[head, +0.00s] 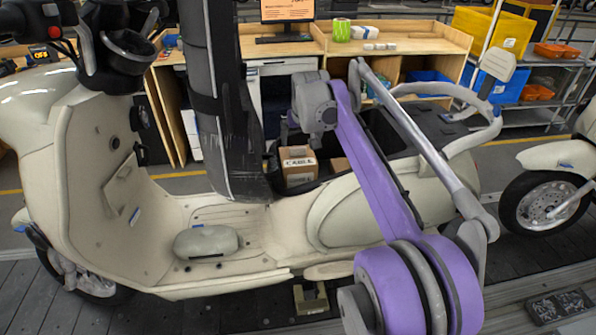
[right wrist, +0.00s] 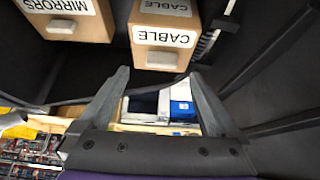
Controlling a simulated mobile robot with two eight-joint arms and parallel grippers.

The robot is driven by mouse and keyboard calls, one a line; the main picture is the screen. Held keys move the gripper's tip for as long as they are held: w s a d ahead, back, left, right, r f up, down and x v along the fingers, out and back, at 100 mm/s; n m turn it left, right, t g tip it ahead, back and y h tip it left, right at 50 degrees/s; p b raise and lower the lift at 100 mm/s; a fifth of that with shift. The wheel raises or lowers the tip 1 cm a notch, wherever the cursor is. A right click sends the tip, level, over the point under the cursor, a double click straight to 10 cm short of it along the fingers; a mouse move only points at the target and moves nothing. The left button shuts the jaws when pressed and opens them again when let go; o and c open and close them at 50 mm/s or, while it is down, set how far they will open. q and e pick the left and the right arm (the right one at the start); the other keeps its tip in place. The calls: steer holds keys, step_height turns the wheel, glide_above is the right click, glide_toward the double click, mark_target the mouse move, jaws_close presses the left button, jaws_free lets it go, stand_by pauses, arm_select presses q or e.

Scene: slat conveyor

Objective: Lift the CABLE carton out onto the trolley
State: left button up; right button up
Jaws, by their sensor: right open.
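The CABLE carton (head: 298,168) is a small brown box with a white label, standing in the dark open storage well of the cream scooter (head: 190,225). In the right wrist view the CABLE carton (right wrist: 160,50) shows a pale tab below its upside-down label. My right gripper (right wrist: 158,74) is open and empty; its two fingers point towards the carton's tab side, apart from it. In the head view my right arm reaches over the well, and its fingers are not clear. My left gripper is not in view. I cannot make out a trolley.
A MIRRORS carton (right wrist: 66,22) stands beside the CABLE carton, and another brown carton (head: 340,165) shows in the well. The tall black raised seat (head: 218,100) stands close left of the well. A wooden workbench (head: 420,42) is behind.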

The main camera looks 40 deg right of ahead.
mark_target(298, 148)
steer(key=x, duration=0.5)
steer(key=shift+w+f, duration=0.25)
steer(key=shift+w, duration=0.1)
jaws_close()
